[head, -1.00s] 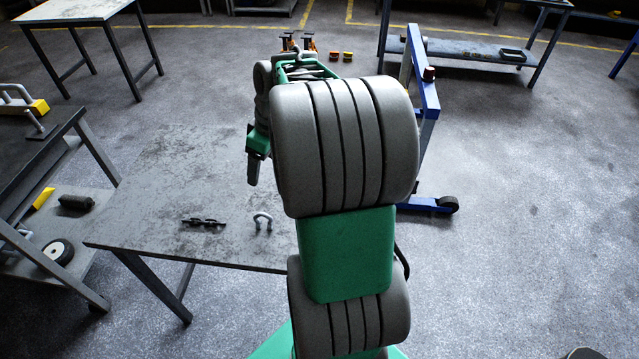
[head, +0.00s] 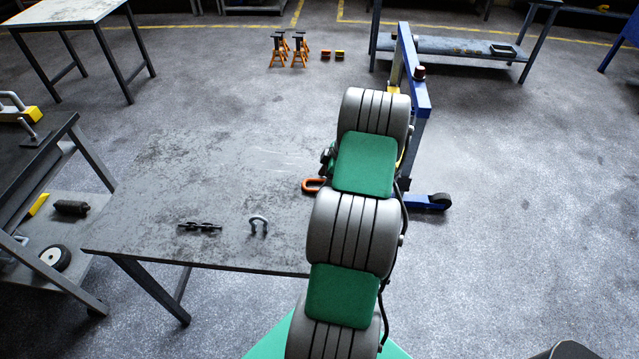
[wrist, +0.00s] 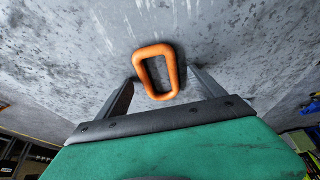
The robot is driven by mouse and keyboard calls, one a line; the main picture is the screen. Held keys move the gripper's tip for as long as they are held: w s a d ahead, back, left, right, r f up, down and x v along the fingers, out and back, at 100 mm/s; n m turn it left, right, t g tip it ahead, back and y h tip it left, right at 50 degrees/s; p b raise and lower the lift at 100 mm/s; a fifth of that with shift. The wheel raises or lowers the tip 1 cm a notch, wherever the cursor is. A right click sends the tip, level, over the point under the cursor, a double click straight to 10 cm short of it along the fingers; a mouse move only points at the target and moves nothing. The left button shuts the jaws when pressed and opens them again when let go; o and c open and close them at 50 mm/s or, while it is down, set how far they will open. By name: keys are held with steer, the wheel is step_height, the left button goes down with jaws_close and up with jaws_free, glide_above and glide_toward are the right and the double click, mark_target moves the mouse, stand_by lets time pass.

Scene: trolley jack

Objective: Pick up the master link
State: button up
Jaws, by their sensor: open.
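The master link, an orange oblong ring (wrist: 137,68), lies on the grey table in the wrist view. In the head view its left part (head: 309,186) shows beside my arm, and the rest is hidden behind the arm. In the wrist view my gripper (wrist: 163,75) is open, with one dark finger on each side of the link's lower part. The fingers look apart from the link. I cannot tell how far above the table they are.
A dark chain piece (head: 200,226) and a grey shackle (head: 259,226) lie on the worn table (head: 150,205) left of my arm. A blue crane frame (head: 411,75) stands behind it on the right. A dark workbench (head: 35,160) stands at the left.

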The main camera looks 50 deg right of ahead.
steer(key=shift+r, duration=0.1)
jaws_close()
stand_by(0.8)
step_height(320, 180, up, 2)
steer(key=shift+d+r+b, duration=0.1)
steer(key=shift+r+b, duration=0.1)
steer(key=shift+b, duration=0.75)
steer(key=s+a+r+b, duration=0.3)
steer(key=s+a+r, duration=0.6)
steer(key=s+r, duration=0.1)
steer(key=shift+s+a+r, duration=0.2)
steer(key=shift+s+r, duration=0.1)
